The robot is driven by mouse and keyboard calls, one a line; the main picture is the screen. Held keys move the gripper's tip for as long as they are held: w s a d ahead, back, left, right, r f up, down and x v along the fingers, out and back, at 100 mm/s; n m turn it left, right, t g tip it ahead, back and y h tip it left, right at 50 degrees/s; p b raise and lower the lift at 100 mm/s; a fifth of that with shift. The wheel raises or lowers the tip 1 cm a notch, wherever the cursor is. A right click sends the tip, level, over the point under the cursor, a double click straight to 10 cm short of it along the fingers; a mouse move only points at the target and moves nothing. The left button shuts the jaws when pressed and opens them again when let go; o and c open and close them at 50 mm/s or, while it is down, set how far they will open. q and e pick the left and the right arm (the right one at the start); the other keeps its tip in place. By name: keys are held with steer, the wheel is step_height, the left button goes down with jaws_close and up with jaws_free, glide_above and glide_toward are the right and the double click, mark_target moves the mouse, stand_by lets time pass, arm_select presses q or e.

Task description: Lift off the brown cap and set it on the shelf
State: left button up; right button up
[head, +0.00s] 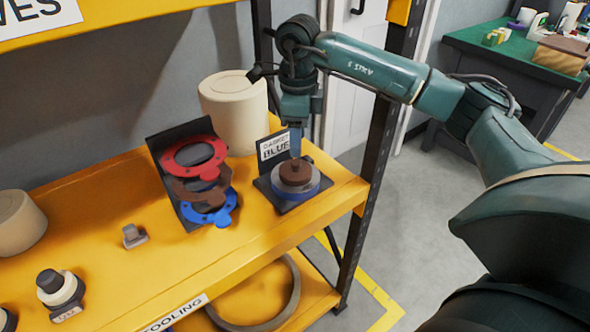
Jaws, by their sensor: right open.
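The brown cap (296,171) sits on a round pale and blue-grey body (309,187) on a dark base plate, at the right end of the yellow shelf (225,260). A small sign reading "GASKET BLUE" (273,146) stands behind it. My right gripper (296,150) points down just above the cap and is open. Its fingertips are small here, and I cannot tell whether they touch the cap. My left gripper is not in view.
A dark stand with red, brown and blue gaskets (194,158) stands left of the cap. A cream cylinder (233,110) is behind. A small grey block (134,236) lies further left. The shelf front between is clear. A dark upright post (367,190) borders the right end.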

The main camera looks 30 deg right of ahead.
mark_target(295, 162)
steer(key=f, duration=0.6)
steer(key=shift+w+f, duration=0.25)
steer(key=shift+w, duration=0.1)
jaws_close()
